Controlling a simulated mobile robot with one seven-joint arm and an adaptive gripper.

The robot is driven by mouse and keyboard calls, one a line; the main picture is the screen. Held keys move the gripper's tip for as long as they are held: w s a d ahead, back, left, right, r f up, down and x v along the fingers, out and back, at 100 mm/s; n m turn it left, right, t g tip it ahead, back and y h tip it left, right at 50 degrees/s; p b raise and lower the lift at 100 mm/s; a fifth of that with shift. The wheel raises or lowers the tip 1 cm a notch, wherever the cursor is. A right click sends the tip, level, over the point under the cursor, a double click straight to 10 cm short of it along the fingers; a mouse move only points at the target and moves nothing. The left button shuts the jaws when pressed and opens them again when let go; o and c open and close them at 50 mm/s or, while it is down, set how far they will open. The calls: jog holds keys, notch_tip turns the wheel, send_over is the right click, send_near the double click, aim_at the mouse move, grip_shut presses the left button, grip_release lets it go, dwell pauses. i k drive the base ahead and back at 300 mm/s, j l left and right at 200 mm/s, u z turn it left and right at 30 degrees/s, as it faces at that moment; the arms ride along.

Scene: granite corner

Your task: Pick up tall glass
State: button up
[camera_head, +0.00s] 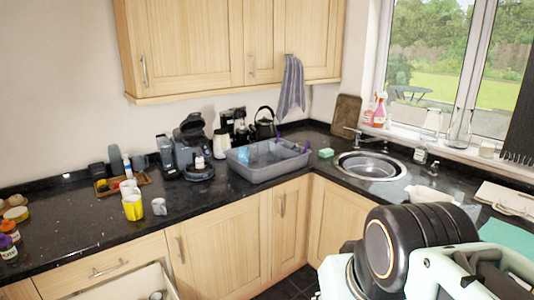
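Two clear tall glass vessels stand upright on the windowsill at the right: one glass (431,125) left of the window post, and a taller glass (460,129) just right of it. I cannot tell which of them is the tall glass. Part of my arm fills the lower right of the view and hides some of the counter there. My gripper's fingertips do not show.
A sink (370,166) lies below the window, with a grey basin (268,160) to its left. Spray bottles (375,109) share the sill. A coffee machine (190,145) and yellow cup (132,206) stand on the dark counter (95,222). A drawer (120,285) hangs open.

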aim_at(271, 145)
jog(key=i+l+u, duration=0.1)
jog(key=i, duration=0.35)
jog(key=i+l, duration=0.25)
jog(key=i, duration=0.25)
jog(key=i+l+u, duration=0.15)
jog(key=i, duration=0.3)
jog(key=i+l+u, duration=0.1)
jog(key=i+l, duration=0.2)
jog(key=i, duration=0.15)
jog(key=i+l, duration=0.3)
jog(key=i, duration=0.15)
jog(key=i+l+u, duration=0.2)
jog(key=i+u, duration=0.15)
jog(key=i, duration=0.15)
jog(key=i+l+z, duration=0.15)
jog(key=k+l, duration=0.05)
